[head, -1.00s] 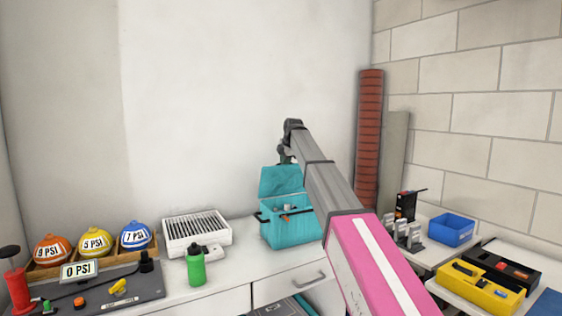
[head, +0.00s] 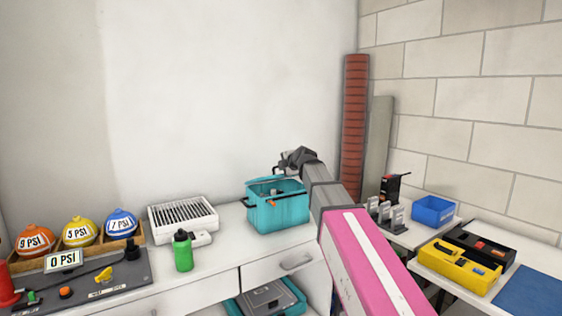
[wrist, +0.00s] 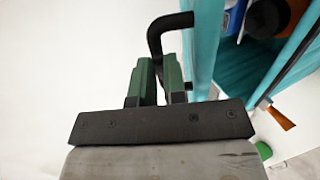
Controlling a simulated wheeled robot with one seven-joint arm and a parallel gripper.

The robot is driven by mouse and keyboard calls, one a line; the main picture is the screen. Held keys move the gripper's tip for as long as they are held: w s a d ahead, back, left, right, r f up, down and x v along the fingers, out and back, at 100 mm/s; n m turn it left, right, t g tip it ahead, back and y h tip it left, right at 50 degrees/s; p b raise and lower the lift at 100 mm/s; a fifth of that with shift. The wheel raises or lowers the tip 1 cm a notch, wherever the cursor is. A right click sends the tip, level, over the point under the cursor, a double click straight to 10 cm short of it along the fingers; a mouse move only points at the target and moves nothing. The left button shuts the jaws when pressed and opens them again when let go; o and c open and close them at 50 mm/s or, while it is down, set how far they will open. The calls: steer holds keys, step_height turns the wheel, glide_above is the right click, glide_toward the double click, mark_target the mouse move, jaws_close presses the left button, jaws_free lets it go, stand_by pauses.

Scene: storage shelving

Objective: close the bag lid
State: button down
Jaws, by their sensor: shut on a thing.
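The teal bag (head: 280,214) stands on the white counter by the wall. Its lid (head: 275,186) no longer stands tall behind it and looks tipped low over the opening; its exact angle is hard to tell. Small items still show at the opening. My gripper (head: 283,171) is at the top back of the bag. In the wrist view, the green fingers of my gripper (wrist: 158,72) are shut on a bent black handle (wrist: 165,28), beside a teal panel (wrist: 203,45). Blue and orange items show inside the bag in that view.
A green bottle (head: 183,251) and a white grilled unit (head: 183,219) stand left of the bag. A black organizer (head: 387,210), a blue bin (head: 433,210) and a yellow case (head: 458,267) are to the right. The wall is close behind the bag.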

steer(key=f, duration=0.1)
steer(key=s+d+f, duration=0.1)
steer(key=f, duration=0.1)
steer(key=s+f, duration=0.1)
steer(key=shift+s+d+f, duration=0.2)
steer(key=shift+f, duration=0.15)
steer(key=shift+s+d+f, duration=0.1)
steer(key=shift+s+f, duration=0.1)
steer(key=shift+f, duration=0.4)
steer(key=shift+s+d+f, duration=0.1)
steer(key=shift+s+f, duration=0.05)
steer(key=shift+f, duration=0.45)
steer(key=c, duration=1.4)
jaws_free()
steer(key=shift+f, duration=0.1)
steer(key=shift+c, duration=0.2)
steer(key=v, duration=1.1)
steer(key=shift+r, duration=0.35)
steer(key=shift+w+f, duration=0.1)
steer(key=shift+w, duration=0.05)
